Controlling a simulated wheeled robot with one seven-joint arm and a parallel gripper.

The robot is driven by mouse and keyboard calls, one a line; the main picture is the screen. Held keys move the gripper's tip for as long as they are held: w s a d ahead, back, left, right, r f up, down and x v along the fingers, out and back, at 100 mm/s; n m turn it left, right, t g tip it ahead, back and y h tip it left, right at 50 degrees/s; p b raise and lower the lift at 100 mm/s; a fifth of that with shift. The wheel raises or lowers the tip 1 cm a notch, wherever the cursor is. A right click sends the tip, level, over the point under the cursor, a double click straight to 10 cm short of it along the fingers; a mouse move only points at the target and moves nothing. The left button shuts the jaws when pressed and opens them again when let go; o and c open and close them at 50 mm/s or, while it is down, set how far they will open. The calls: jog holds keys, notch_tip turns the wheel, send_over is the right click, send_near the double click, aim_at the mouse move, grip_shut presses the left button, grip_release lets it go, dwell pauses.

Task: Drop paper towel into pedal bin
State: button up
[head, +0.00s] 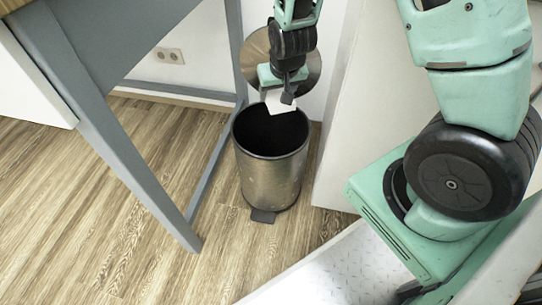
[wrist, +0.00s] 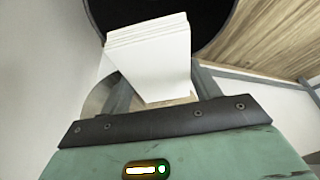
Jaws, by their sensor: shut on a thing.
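The pedal bin (head: 270,160) is a metal cylinder on the floor with a dark, open mouth. Its round lid (head: 312,72) stands raised at the back, and its pedal (head: 262,215) is at the front base. My gripper (head: 287,98) is above the back part of the mouth, pointing down, shut on a white folded paper towel (head: 277,104). In the wrist view the towel (wrist: 150,52) shows as a stack of white layers between my fingers, with the dark bin opening (wrist: 205,15) beyond it. My gripper partly hides the lid.
A grey table leg frame (head: 130,150) stands left of the bin. A white panel (head: 340,120) is close on the right. A wall with a socket (head: 169,56) is behind. Wooden floor (head: 85,215) is clear at the front left.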

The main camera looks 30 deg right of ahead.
notch_tip(320, 180, down, 6)
jog(key=b, duration=0.5)
jog(key=shift+r, duration=0.2)
jog(key=o, duration=1.1)
jog(key=p+v, duration=1)
jog(key=v, duration=0.7)
jog(key=shift+s+r, duration=0.15)
jog(key=shift+r, duration=0.05)
jog(key=shift+a, duration=0.1)
